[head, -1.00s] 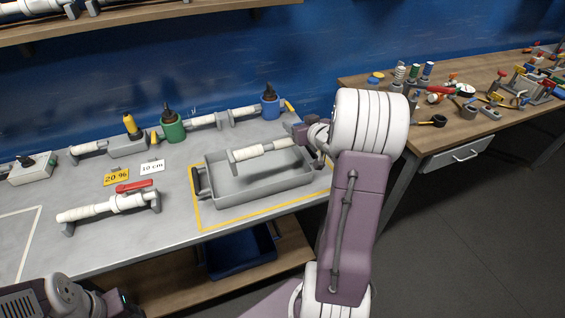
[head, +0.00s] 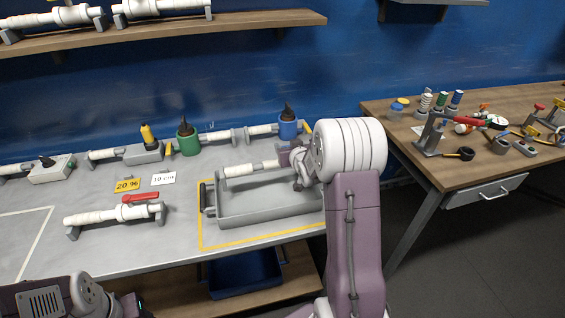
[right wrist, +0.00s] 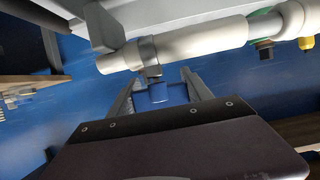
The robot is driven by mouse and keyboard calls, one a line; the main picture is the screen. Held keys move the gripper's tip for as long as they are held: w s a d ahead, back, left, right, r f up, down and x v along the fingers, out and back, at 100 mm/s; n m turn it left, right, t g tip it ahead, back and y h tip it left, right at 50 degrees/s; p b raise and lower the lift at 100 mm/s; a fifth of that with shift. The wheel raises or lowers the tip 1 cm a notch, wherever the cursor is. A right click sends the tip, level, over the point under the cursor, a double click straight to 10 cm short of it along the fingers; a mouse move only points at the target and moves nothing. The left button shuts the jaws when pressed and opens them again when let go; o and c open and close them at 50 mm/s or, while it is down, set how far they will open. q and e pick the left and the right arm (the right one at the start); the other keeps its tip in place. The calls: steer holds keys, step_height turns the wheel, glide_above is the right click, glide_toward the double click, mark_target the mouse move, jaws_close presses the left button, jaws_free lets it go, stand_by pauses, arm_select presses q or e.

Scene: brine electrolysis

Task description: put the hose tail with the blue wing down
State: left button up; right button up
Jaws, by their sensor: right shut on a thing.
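My right gripper (right wrist: 160,90) is shut on a small blue wing (right wrist: 158,93), which shows between its fingers in the right wrist view. The wing sits by a grey collar on a white hose tail (right wrist: 190,46). In the head view the hose tail (head: 250,168) lies roughly level over the grey tray (head: 262,206), at its far side. My right gripper (head: 298,172) is at its right end, partly hidden by my arm. I cannot tell whether the hose tail touches the tray. Of my left arm, only a part shows at the lower left; its jaws are not visible.
A yellow outline (head: 262,240) frames the tray. A white pipe with a red handle (head: 139,198) lies left of it. Green (head: 187,143) and blue (head: 288,128) containers stand behind. A cluttered wooden table (head: 445,178) is at right.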

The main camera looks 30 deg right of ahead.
steer(key=w+f, duration=0.2)
steer(key=f, duration=0.1)
steer(key=w+d+f, duration=0.1)
steer(key=f, duration=0.1)
steer(key=shift+f, duration=0.25)
steer(key=shift+w+f, duration=0.15)
steer(key=shift+f, duration=0.15)
steer(key=shift+b, duration=0.35)
steer(key=o, duration=1.6)
steer(key=shift+f, duration=0.1)
steer(key=shift+c, duration=0.2)
